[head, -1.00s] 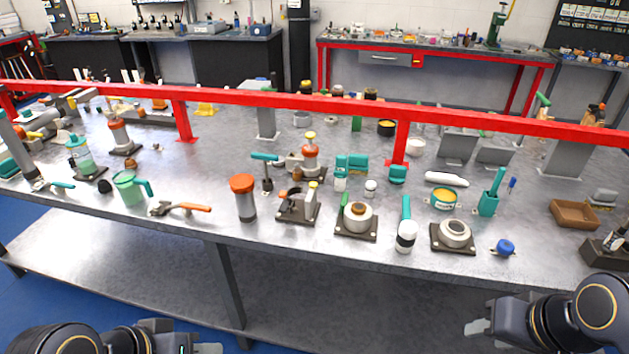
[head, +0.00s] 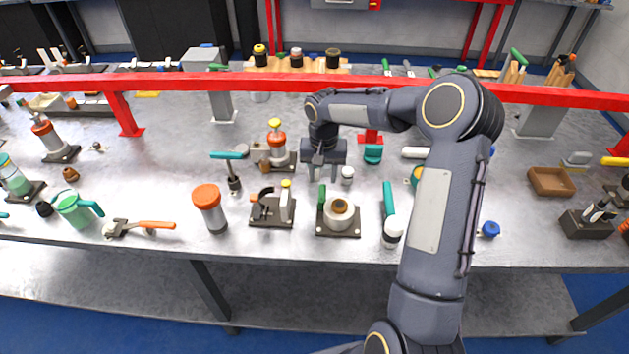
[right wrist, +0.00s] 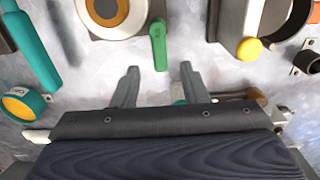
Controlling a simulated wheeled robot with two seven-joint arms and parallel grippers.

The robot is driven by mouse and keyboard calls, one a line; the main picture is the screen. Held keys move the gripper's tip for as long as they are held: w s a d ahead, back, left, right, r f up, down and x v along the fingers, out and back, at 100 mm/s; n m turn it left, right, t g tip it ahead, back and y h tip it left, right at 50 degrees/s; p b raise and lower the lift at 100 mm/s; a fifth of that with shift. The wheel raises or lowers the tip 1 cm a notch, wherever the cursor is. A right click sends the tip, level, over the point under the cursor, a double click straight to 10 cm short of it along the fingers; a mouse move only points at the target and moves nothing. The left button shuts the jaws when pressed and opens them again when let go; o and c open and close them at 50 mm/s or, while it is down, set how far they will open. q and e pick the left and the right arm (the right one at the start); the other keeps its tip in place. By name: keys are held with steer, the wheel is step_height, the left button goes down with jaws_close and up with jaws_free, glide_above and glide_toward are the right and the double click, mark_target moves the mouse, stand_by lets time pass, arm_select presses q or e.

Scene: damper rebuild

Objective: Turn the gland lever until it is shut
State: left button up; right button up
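The green gland lever (head: 321,197) stands at the left side of a pale round housing with a brown centre (head: 339,213), on a dark square plate (head: 338,231). In the right wrist view the lever (right wrist: 158,42) points from the housing (right wrist: 112,14) toward my gripper. My right gripper (head: 322,177) hangs over the table just behind the lever. Its two fingers are apart in the right wrist view (right wrist: 158,82), empty, with the lever's rounded end just beyond the gap between them. The lever appears apart from both fingers. My left gripper is out of view.
A clamp-like fixture with a yellow-tipped post (head: 273,208) stands left of the housing, and a teal-handled tool (head: 390,215) right of it. An orange-capped cylinder (head: 209,208) stands farther left. The red rail (head: 215,83) crosses behind. My right arm hides part of the table.

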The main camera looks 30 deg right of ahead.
mark_target(322, 190)
step_height(322, 190, down, 5)
steer(key=shift+p, duration=0.4)
jaws_close()
